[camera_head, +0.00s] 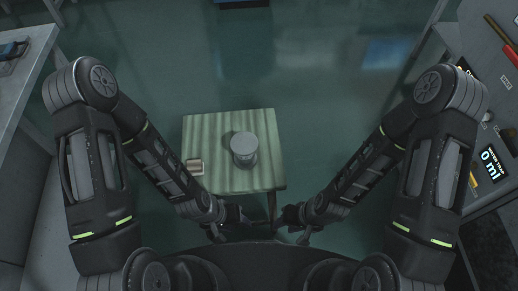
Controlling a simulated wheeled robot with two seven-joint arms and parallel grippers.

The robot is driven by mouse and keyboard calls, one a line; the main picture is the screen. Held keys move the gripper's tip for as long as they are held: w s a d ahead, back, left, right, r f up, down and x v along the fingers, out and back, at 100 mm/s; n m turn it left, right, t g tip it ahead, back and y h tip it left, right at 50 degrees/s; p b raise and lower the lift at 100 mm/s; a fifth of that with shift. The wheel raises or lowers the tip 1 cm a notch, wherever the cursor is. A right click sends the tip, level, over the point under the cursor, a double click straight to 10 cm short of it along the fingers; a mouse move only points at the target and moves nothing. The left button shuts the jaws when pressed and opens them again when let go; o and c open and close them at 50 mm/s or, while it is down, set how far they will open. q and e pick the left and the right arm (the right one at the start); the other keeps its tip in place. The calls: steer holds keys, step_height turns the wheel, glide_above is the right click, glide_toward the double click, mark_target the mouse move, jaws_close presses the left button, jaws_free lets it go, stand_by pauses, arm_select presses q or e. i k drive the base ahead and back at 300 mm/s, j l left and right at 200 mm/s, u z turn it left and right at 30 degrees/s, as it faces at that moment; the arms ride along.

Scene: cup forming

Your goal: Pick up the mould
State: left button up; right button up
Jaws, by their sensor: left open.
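A grey cylinder with a flat round top (244,148) stands upright on a small striped wooden table (212,125); it looks like the mould. A small tan and pale block-like item (195,167) lies near the table's left edge; it is too small to name. My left gripper (230,229) is open, below the table's near edge in the picture and apart from both items. My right gripper (296,222) is at the table's near right corner, also apart from them; its fingers are too dark and small to read.
Another grey bench (22,65) with a blue item is at the left. The green floor (300,60) beyond the small table is mostly clear.

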mark_target(244, 145)
steer(key=z, duration=1.6)
steer(key=k+l, duration=0.15)
steer(key=k, duration=0.35)
steer(key=k+l, duration=0.1)
steer(key=k, duration=0.4)
steer(key=i+j, duration=0.3)
